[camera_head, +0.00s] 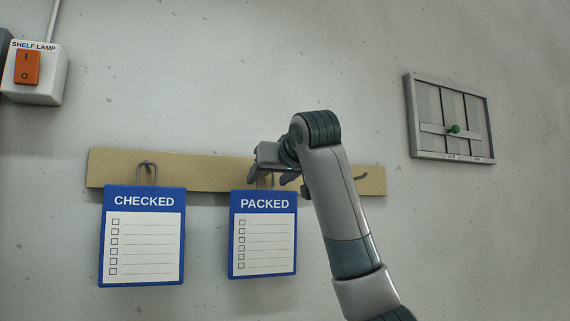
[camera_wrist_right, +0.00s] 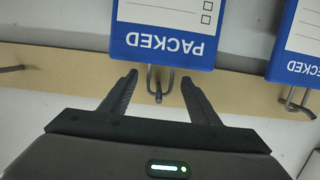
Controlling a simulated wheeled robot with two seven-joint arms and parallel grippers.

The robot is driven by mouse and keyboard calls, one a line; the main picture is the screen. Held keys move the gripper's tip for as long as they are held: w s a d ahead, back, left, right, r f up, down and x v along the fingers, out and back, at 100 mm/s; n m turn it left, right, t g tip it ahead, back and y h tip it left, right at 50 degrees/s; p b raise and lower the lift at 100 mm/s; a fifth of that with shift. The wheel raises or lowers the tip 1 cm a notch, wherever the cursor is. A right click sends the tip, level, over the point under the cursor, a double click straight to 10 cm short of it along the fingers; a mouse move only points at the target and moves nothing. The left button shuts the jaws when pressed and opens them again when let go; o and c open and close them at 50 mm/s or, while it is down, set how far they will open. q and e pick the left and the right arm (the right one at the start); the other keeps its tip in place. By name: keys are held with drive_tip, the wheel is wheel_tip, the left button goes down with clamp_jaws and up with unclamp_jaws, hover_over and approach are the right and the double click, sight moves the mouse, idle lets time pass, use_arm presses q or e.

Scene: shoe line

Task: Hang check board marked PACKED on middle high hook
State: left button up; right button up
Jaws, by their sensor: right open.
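The blue-edged check board marked PACKED (camera_head: 264,234) hangs flat and upright below the middle hook on the tan wooden rail. In the right wrist view the board (camera_wrist_right: 165,45) appears upside down, with its wire loop and the middle hook (camera_wrist_right: 158,88) at its top edge. My right gripper (camera_head: 270,177) is at the rail just above the board. Its two fingers are open, one on each side of the loop and hook, with gaps to both. In the head view the gripper partly hides the middle hook. My left gripper is not in view.
A board marked CHECKED (camera_head: 143,236) hangs on the left hook (camera_head: 148,166). The right hook (camera_head: 361,177) on the rail (camera_head: 215,170) is empty. A shelf lamp switch (camera_head: 28,67) is at upper left. A grey framed panel with a green knob (camera_head: 454,129) is at right.

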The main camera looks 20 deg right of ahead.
drive_tip(key=b+v, duration=0.8)
drive_tip(key=v, duration=0.9)
